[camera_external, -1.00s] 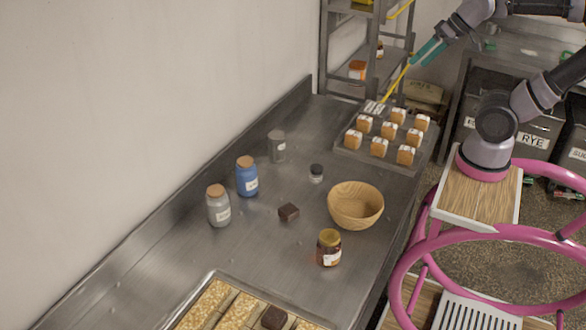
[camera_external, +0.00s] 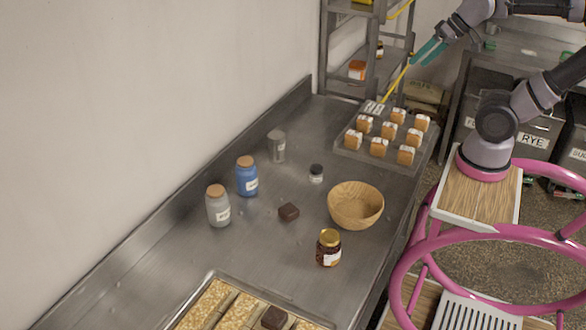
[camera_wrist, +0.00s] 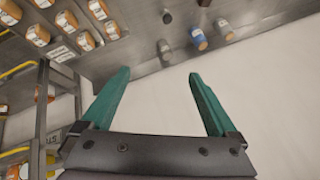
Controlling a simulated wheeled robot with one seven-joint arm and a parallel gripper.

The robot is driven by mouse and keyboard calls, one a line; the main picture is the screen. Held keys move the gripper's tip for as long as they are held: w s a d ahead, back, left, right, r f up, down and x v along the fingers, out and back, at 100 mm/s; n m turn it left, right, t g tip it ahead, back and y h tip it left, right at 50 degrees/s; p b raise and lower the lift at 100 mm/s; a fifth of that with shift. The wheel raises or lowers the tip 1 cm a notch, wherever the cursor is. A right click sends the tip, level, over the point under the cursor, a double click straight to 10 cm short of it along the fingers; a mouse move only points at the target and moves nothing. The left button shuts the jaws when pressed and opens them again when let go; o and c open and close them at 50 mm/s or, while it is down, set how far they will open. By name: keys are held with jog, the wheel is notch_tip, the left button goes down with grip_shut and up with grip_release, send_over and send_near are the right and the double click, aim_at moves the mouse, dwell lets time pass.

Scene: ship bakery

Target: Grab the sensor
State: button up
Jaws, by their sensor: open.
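No object can be clearly identified as the sensor. A small black-topped cylinder (camera_external: 316,173) and a small dark brown block (camera_external: 288,212) stand apart on the steel counter (camera_external: 180,265); I cannot tell whether either is it. The block also shows at the top of the wrist view (camera_wrist: 167,16). My gripper (camera_external: 426,50), with teal fingers, is raised near the rack, beyond the counter's far end and well away from both. In the wrist view its fingers (camera_wrist: 160,73) are spread, with nothing between them but the wall behind.
A grey shaker (camera_external: 277,147), blue jar (camera_external: 247,178) and grey corked jar (camera_external: 218,207) stand along the wall side. A wooden bowl (camera_external: 356,206) and honey-coloured jar (camera_external: 328,249) stand near the front edge. A tray (camera_external: 348,151) of small loaves lies below the rack (camera_external: 326,60).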

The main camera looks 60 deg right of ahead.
jog(key=w+a+f+m+g+y, duration=0.3)
jog(key=w+f+m+y, duration=0.1)
jog(key=w+f, duration=0.4)
jog(key=w+a+f+m+g+y, duration=0.35)
jog(key=w+f+m, duration=0.2)
jog(key=f, duration=0.55)
jog(key=w+f+m+t+y, duration=0.25)
jog(key=w+f+m, duration=0.2)
jog(key=f, duration=0.35)
jog(key=m+t, duration=0.3)
jog(key=m, duration=0.2)
send_near(320, 171)
jog(key=d, duration=0.1)
jog(key=d+f, duration=0.1)
jog(key=d, duration=0.1)
jog(key=shift+w+f, duration=0.25)
jog(key=shift+w, duration=0.1)
jog(key=shift+a+f, duration=0.1)
jog(key=shift+f, duration=0.15)
jog(key=x, duration=1)
jog(key=shift+w+a+f, duration=0.15)
jog(key=shift+w, duration=0.1)
grip_shut()
